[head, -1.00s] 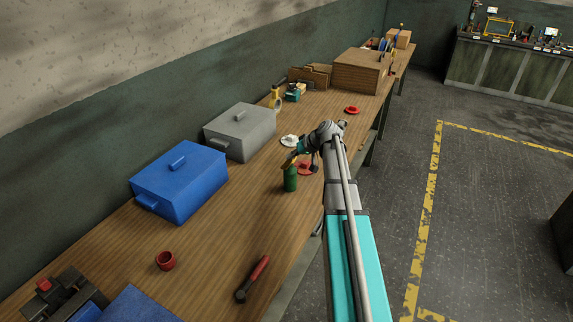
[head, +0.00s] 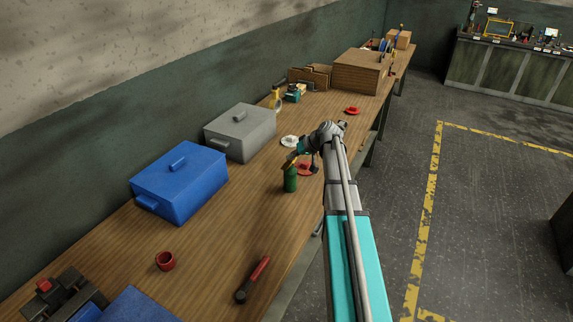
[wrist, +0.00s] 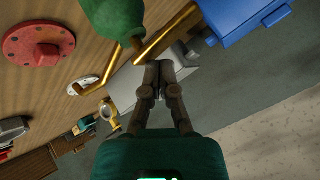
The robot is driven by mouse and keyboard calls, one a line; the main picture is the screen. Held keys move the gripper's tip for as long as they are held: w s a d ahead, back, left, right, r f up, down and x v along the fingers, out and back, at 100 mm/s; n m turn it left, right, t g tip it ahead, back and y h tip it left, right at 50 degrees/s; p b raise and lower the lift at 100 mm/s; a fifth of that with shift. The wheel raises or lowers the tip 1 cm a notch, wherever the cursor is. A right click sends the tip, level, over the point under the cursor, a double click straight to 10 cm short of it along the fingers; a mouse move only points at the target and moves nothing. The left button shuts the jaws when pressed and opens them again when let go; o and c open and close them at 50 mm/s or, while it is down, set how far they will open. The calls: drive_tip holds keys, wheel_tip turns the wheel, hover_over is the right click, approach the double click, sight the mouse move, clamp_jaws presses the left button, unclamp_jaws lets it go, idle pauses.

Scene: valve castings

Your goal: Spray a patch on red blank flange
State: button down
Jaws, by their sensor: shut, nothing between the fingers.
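A green bottle (head: 290,180) with a brass top stands upright on the wooden bench. In the wrist view the green bottle (wrist: 113,18) is at the top, with a brass lever (wrist: 166,31) and a thin brass spout (wrist: 97,81). A red flange (head: 307,169) lies flat just behind the bottle, partly hidden by my arm. The wrist view shows the red flange (wrist: 38,45) at upper left, with a raised red block at its middle. My gripper (head: 288,163) is at the bottle's top. My gripper's fingers (wrist: 160,68) are shut and empty, close to the lever; contact is unclear.
A white flange (head: 289,141) and another red flange (head: 353,110) lie farther back. A blue box (head: 180,182) and a grey box (head: 240,132) stand along the wall. A red cup (head: 165,260) and a red-handled tool (head: 252,280) lie nearer. Bench between them is clear.

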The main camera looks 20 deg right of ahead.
sight(292, 161)
drive_tip(key=shift+f, duration=0.1)
drive_tip(key=shift+f+b, duration=0.3)
drive_tip(key=shift+b, duration=0.15)
drive_tip(key=shift+r, duration=0.1)
idle(0.3)
drive_tip(key=shift+r+p, duration=0.35)
drive_tip(key=shift+p, duration=0.1)
wheel_tip(292, 161, up, 6)
drive_tip(key=p, duration=0.6)
idle(1.0)
